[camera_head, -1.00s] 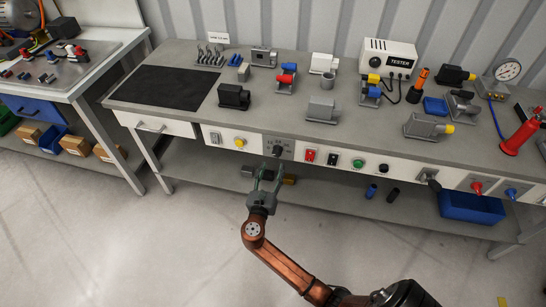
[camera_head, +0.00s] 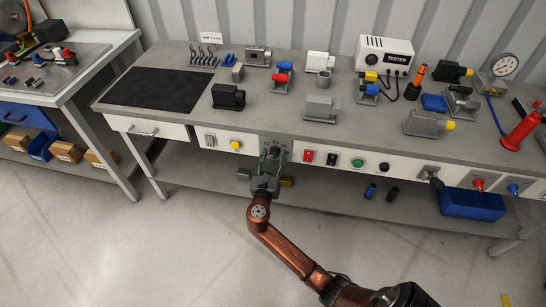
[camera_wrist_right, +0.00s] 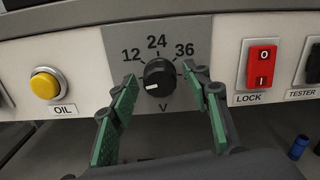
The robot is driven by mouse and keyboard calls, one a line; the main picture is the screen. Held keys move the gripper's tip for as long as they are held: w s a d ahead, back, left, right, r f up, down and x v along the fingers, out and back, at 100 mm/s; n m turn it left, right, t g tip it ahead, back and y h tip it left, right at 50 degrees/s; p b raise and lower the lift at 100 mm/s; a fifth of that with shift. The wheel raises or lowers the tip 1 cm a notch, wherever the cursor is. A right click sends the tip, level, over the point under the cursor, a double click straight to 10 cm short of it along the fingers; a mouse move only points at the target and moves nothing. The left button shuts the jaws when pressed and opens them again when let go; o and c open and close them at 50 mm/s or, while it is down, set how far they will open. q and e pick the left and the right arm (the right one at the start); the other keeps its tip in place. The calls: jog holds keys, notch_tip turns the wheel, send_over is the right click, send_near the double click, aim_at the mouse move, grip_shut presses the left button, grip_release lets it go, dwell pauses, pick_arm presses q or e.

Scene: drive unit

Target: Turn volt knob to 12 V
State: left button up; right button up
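The volt knob (camera_wrist_right: 159,77) is a round black knob on a grey panel (camera_head: 266,141), with the labels 12, 24 and 36 above it and V below. Its white mark sits at its lower left, below the 12 label. My right gripper (camera_wrist_right: 159,75) is open, with one green-padded finger on each side of the knob. Gaps show between both fingertips and the knob in the right wrist view. In the head view my right gripper (camera_head: 270,155) is at the bench front and partly covers the knob panel. My left gripper is not in view.
A yellow OIL button (camera_wrist_right: 44,86) is left of the knob. A red LOCK switch (camera_wrist_right: 262,63) is to its right, with the TESTER switch (camera_wrist_right: 313,65) beyond. The bench top (camera_head: 290,110) carries several parts. A lower shelf (camera_head: 330,190) lies beneath.

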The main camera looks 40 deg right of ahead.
jog(key=c, duration=1.1)
